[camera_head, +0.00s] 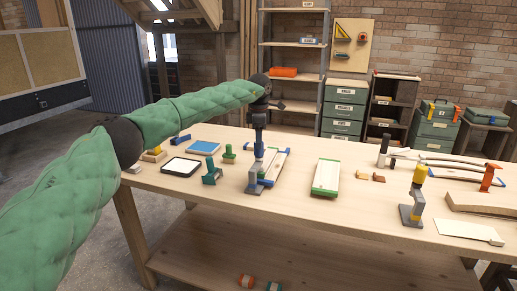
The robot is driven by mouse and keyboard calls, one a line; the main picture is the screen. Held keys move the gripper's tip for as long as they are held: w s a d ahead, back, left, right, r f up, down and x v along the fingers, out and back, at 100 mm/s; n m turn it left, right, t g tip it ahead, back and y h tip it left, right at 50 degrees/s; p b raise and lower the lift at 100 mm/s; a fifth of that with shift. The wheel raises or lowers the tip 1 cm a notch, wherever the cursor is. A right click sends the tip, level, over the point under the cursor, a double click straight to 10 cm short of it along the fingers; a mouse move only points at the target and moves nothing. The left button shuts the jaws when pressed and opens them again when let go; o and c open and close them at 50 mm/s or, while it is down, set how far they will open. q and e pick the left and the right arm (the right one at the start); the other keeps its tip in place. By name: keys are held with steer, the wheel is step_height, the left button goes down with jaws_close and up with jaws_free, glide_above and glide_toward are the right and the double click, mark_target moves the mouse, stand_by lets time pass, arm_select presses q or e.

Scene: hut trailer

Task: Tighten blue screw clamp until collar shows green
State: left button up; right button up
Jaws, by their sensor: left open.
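The blue screw clamp (254,180) stands upright on the workbench, left of centre, with a grey foot. My left gripper (259,140) points straight down at the top of this clamp, its fingers open at the blue upper part. Whether the fingers touch it I cannot tell. The collar is too small and partly covered by the gripper, so its colour cannot be read. My right gripper is out of the picture.
The wooden workbench (300,223) also bears a yellow clamp (417,195), a green-edged board (326,177), a black-framed tablet (181,167) and a green clamp-like piece (211,173). An orange-topped clamp (489,177) stands far right. Bare wood lies along the front edge.

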arm_select(q)
step_height(320, 180, up, 3)
steer(key=shift+r, duration=0.35)
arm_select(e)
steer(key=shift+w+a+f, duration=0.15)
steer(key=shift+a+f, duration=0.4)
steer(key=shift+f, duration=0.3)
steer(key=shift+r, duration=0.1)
